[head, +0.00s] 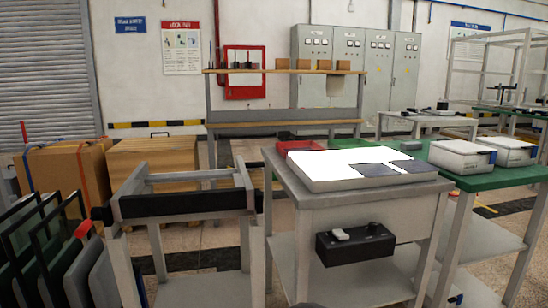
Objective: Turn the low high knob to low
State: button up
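A black control box (356,246) is fixed to the front of a grey worktable (440,188). On its top are a small white switch-like part (340,234) and a dark round knob (375,229) to the right of it. The knob's markings and the direction it points are too small to read. A panel (318,165) on the table top glows bright white, with dark flat pieces (375,169) lying on its right part. My gripper is not in view.
An empty grey frame stand (185,205) is just left of the worktable. A green-topped bench (490,179) with white boxes (462,156) adjoins on the right. Dark panels (45,240) stand at the far left. A red tray (298,147) sits behind the glowing panel.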

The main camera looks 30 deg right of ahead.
aim_at(372, 228)
jog(key=z, duration=1.35)
